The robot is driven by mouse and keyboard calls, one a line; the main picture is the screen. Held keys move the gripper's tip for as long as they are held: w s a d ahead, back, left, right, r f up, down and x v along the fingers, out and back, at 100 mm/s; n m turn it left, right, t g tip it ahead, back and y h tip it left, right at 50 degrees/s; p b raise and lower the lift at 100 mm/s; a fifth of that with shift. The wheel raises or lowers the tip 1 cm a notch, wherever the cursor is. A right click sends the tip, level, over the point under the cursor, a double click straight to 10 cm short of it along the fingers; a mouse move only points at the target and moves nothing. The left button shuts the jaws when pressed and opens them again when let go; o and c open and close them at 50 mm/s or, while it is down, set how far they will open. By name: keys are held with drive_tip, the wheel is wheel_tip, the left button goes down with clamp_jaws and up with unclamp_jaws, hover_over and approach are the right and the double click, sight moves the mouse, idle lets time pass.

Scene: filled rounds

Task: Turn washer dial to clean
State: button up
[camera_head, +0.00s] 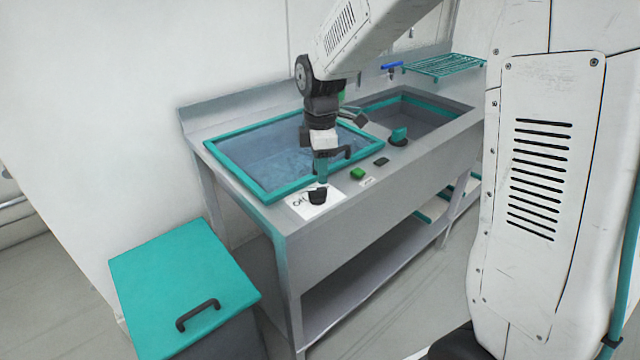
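The washer (262,190) is a grey metal unit with a teal-rimmed basin of bluish water. On its front ledge, at the near left corner, a small black dial part (318,196) sits on a white label with partly hidden lettering. My gripper (322,172) points down directly above this part, with a teal piece between them. I cannot tell whether that piece belongs to the dial or my gripper, nor whether they touch. My finger opening is too small to make out. A second, teal and black knob (398,137) stands further right on the ledge.
A green button (357,173) and a dark button (381,161) lie on the ledge between the knobs. An empty dark basin (410,118) and a teal rack (445,66) are further right. A teal-lidded bin (180,275) stands at lower left.

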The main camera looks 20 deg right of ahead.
sight(320, 188)
wheel_tip(320, 188, down, 5)
drive_tip(key=shift+f, duration=0.1)
idle(0.3)
clamp_jaws()
